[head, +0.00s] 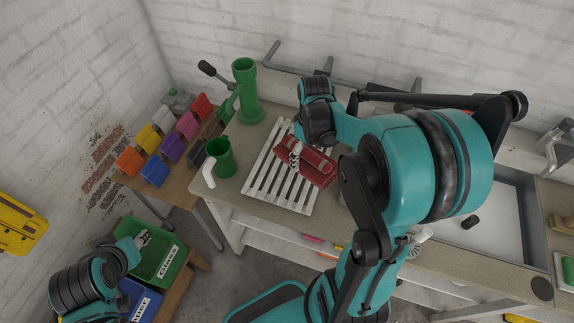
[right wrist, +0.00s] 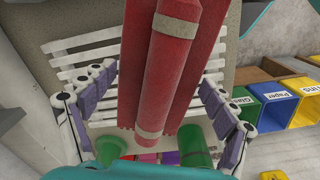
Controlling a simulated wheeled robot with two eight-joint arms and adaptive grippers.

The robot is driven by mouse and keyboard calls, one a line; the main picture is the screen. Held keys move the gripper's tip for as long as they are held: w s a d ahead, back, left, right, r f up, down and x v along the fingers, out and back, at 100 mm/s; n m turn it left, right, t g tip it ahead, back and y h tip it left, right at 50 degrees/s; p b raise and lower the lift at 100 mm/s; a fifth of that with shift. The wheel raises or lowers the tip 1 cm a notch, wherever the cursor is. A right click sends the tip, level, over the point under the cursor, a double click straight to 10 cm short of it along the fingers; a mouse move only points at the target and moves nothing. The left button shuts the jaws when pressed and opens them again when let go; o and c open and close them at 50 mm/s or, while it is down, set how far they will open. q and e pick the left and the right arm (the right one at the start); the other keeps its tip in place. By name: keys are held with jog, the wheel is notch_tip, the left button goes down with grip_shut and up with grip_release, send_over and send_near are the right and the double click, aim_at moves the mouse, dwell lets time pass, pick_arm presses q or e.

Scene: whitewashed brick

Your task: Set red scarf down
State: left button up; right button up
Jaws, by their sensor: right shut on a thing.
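The red scarf (head: 318,168) is a folded red bundle with pale bands, over the white slatted rack (head: 265,190) on the workbench. My right gripper (head: 296,154) is shut on the scarf, with pale fingers at its left end in the head view. In the right wrist view, the scarf (right wrist: 172,70) runs between the fingers of my right gripper (right wrist: 155,100), with the rack slats (right wrist: 80,45) behind it. I cannot tell whether the scarf touches the slats. My left gripper (head: 142,238) is over a green bin at lower left; its opening is unclear.
A green cup (head: 221,158) and a tall green pipe (head: 246,90) stand left of and behind the rack. A sink (head: 495,225) lies right. My right arm covers part of the bench.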

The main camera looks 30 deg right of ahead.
jog(key=a+f, duration=0.1)
jog(key=a, duration=0.1)
jog(key=w+a+f, duration=0.1)
jog(key=a+f, duration=0.1)
jog(key=w+a+f+b, duration=0.1)
jog(key=a, duration=0.1)
jog(key=shift+w+a+f, duration=0.2)
jog(key=shift+w+a, duration=0.05)
jog(key=shift+a, duration=0.15)
notch_tip(320, 180, down, 4)
jog(key=shift+f+b, duration=0.1)
jog(key=shift+b, duration=0.55)
jog(key=o, duration=1.2)
